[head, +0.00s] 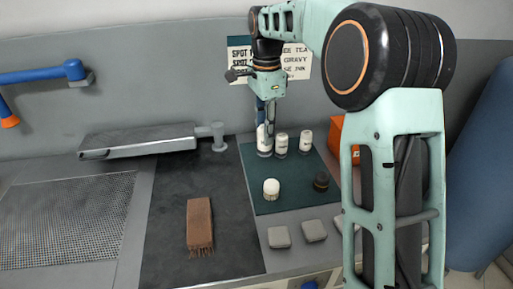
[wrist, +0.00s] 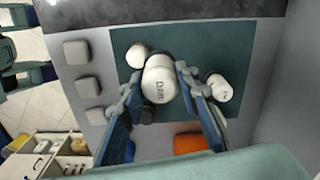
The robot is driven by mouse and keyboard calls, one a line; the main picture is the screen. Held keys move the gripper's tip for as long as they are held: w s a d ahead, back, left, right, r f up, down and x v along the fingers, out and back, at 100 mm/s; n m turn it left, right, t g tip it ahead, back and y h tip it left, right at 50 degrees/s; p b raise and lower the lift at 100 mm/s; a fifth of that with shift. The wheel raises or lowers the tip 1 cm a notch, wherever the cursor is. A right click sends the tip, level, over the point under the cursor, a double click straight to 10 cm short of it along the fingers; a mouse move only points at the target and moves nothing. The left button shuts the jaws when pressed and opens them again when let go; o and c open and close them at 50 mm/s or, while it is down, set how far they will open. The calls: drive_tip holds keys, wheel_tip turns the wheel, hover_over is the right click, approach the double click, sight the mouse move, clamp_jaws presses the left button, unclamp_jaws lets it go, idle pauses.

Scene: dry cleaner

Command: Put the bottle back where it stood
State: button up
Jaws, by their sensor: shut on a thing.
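My gripper (head: 265,122) points down over the back left of the dark green mat (head: 257,172). It is shut on a white bottle (head: 264,141), which is upright between the fingers. In the wrist view this bottle (wrist: 159,88) shows its lettered white top, with a finger on either side. I cannot tell whether its base touches the mat. Two similar white bottles stand just to its right, one near (head: 281,144) and one farther right (head: 306,141). The wrist view shows one white bottle (wrist: 219,87) clearly beyond the right finger.
A white-topped container (head: 271,188) and a dark one (head: 321,182) stand nearer on the mat. Grey pads (head: 279,237) lie in front. An orange box (head: 336,133) is at the right, a brush (head: 200,224) at the left. A lettered sign (head: 298,62) hangs behind.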

drive_tip(key=w+a+f+p, duration=0.2)
drive_tip(key=w+f+p, duration=0.2)
drive_tip(key=w+f, duration=0.5)
drive_tip(key=w, duration=0.3)
drive_tip(key=shift+w+a+f, duration=0.15)
drive_tip(key=shift+w+f, duration=0.05)
drive_tip(key=shift+w, duration=0.15)
drive_tip(key=shift+w+f, duration=0.1)
drive_tip(key=shift+f, duration=1.55)
drive_tip(key=shift+f, duration=0.1)
drive_tip(key=o, duration=1.2)
drive_tip(key=shift+f, duration=0.1)
drive_tip(key=shift+c, duration=0.2)
